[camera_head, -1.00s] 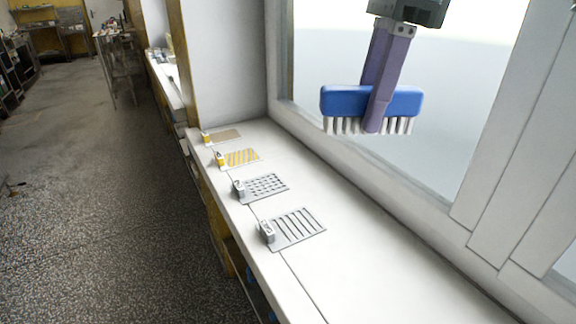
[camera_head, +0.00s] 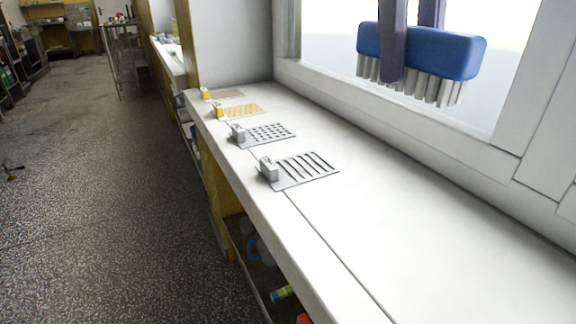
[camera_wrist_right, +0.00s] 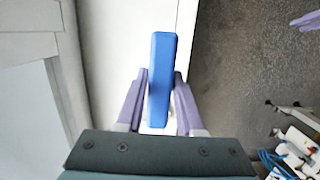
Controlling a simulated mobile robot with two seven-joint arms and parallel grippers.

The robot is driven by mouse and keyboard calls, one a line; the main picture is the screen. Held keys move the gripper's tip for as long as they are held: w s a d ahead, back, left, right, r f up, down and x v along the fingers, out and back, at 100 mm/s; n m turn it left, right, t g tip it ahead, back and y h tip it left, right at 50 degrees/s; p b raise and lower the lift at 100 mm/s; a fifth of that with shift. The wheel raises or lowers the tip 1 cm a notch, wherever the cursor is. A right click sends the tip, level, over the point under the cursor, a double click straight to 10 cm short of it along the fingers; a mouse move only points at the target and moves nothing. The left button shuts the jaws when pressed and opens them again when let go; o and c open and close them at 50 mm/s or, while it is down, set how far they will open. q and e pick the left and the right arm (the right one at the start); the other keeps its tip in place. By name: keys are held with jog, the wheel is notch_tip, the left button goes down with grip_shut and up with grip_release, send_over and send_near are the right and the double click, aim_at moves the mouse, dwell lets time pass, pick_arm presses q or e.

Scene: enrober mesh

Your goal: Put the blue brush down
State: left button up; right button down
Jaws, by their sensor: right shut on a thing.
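The blue brush (camera_head: 440,52) has a blue block and white bristles that point down. It is in the upper right of the head view, held up in front of the window. My right gripper (camera_head: 410,50) is shut on it, with one purple finger on the near side and one on the far side. In the right wrist view the brush (camera_wrist_right: 162,75) is between the two purple fingers (camera_wrist_right: 160,88), above the white counter. The fingertips of my left gripper do not show in the head view; a purple piece (camera_wrist_right: 306,21) shows at the right edge of the wrist view.
The white counter (camera_head: 400,240) runs along the window, and its near part is clear. A slotted grey plate (camera_head: 308,170), a grey mesh plate (camera_head: 268,133) and a yellow-striped plate (camera_head: 242,110) lie in a row on it. Shelves with bottles (camera_head: 281,294) are below.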

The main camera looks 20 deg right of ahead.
jog(key=b, duration=0.2)
send_over(371, 251)
jog(key=f, duration=1.4)
jog(key=shift+w+f, duration=0.25)
jog(key=shift+f, duration=0.05)
notch_tip(371, 251, down, 5)
jog(key=shift+f, duration=0.1)
jog(key=c, duration=1)
grip_release()
jog(key=shift+f, duration=0.1)
jog(key=o, duration=0.5)
jog(key=shift+c, duration=0.2)
